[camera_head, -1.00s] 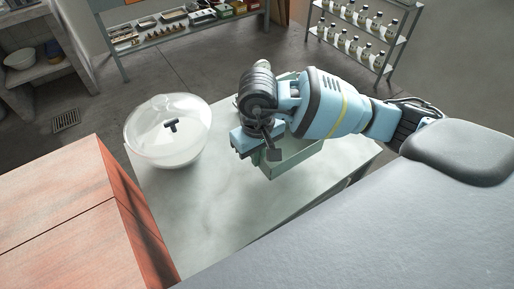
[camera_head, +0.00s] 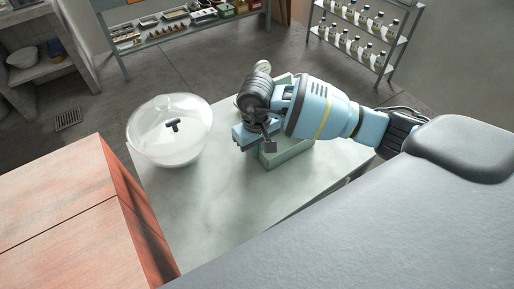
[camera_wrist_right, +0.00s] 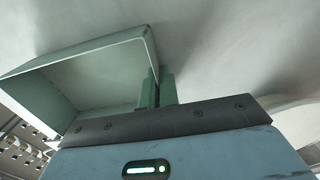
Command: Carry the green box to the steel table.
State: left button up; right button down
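The green box (camera_head: 286,153) is a pale green, open-topped box, at the pale steel table (camera_head: 225,205) and partly hidden behind my right gripper (camera_head: 266,143). In the right wrist view the box (camera_wrist_right: 90,85) shows its hollow inside. There my right gripper (camera_wrist_right: 159,82) has its fingers at the box's right wall, one on each side, and looks shut on it. The box is low over or on the tabletop; I cannot tell whether it touches. My left gripper is not in view.
A reddish wooden cabinet (camera_head: 75,205) is at the lower left. Shelves with bottles (camera_head: 365,40) and tools stand behind. The table's front middle is clear.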

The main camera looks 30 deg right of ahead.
jog(key=c, duration=2.1)
grip_release()
jog(key=shift+f, duration=0.15)
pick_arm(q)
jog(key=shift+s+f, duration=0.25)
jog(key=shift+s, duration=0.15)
pick_arm(e)
jog(key=o, duration=0.4)
jog(key=shift+r, duration=0.25)
pick_arm(q)
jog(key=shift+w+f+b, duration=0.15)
jog(key=shift+b, duration=0.2)
pick_arm(e)
notch_tip(320, 180, up, 12)
jog(key=shift+f, duration=0.1)
